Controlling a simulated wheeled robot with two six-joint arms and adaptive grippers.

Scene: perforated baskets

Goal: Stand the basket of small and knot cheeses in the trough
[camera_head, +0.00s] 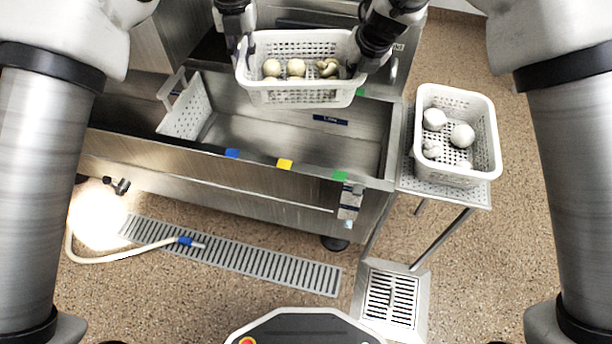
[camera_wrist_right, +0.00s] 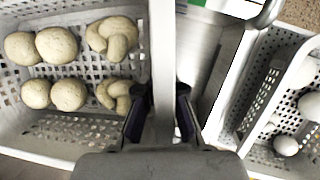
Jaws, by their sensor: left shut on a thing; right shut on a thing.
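A white perforated basket (camera_head: 300,97) hangs level above the back right part of the steel trough (camera_head: 270,130). It holds pale round cheeses (camera_head: 296,67) and a knot cheese (camera_head: 327,68); the right wrist view shows several round ones (camera_wrist_right: 57,45) and two knots (camera_wrist_right: 112,38). My left gripper (camera_head: 245,62) is shut on the basket's left end. My right gripper (camera_head: 358,68) is shut on its right end; in the right wrist view its fingers (camera_wrist_right: 160,108) straddle the basket wall. The trough floor beneath is partly hidden by the basket.
A perforated plate with a handle (camera_head: 187,110) stands in the trough's left part. Blue, yellow (camera_head: 285,164) and green tags mark the front rim. Another white basket (camera_head: 460,178) with white balls sits on a stand at the right. A hose (camera_head: 120,254) lies on the floor.

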